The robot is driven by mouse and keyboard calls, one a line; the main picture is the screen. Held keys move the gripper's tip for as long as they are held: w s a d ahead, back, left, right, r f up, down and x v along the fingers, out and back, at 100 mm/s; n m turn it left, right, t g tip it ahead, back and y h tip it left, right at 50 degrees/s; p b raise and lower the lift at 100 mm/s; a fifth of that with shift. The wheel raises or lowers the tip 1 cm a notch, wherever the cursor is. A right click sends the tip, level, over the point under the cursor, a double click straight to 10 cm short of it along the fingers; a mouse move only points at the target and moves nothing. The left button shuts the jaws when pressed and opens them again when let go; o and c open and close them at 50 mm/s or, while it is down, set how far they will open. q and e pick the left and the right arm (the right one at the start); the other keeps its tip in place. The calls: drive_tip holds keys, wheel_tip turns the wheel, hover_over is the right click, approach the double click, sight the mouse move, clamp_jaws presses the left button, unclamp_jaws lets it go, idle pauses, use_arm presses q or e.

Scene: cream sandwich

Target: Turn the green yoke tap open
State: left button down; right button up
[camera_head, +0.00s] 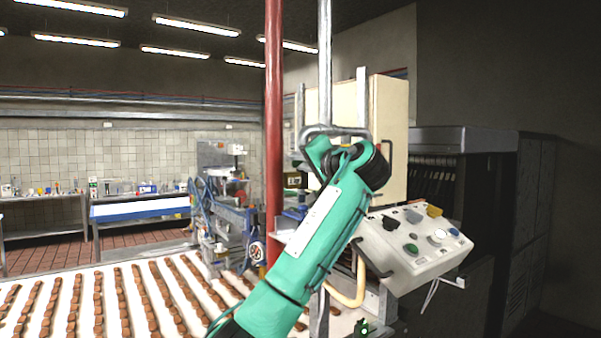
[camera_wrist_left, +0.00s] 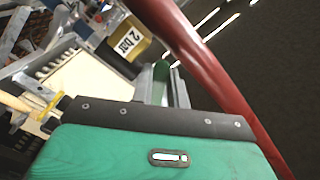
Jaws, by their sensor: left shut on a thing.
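The green yoke tap (camera_wrist_left: 161,74) shows in the left wrist view as a green piece between the fingers of my left gripper (camera_wrist_left: 162,88). The fingers are shut on it, and only part of the tap shows. In the head view my green left arm rises from the bottom to the machine behind the red post, and its wrist hides the fingers and the tap. My right gripper is not in view.
A red post (camera_head: 274,120) stands close beside my left arm and crosses the left wrist view (camera_wrist_left: 205,65). A button panel (camera_head: 415,245) is on the right. Rows of brown bars lie on a white belt (camera_head: 88,300).

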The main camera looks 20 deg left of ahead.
use_arm(q)
drive_tip(key=shift+w+d+f+n+b, duration=0.25)
drive_tip(key=shift+w+d+f+n, duration=0.2)
drive_tip(key=shift+n, duration=1.35)
drive_tip(key=shift+w+d+f+n+b, duration=0.35)
drive_tip(key=shift+w+n, duration=0.25)
drive_tip(key=shift+n, duration=1.2)
drive_tip(key=shift+w+d+f+n+b, duration=0.15)
drive_tip(key=shift+w+d+f+n, duration=0.3)
drive_tip(key=shift+n, duration=1.35)
drive_tip(key=shift+w+r, duration=0.1)
drive_tip(key=c, duration=1.4)
unclamp_jaws()
drive_tip(key=shift+o, duration=0.2)
drive_tip(key=shift+r, duration=0.1)
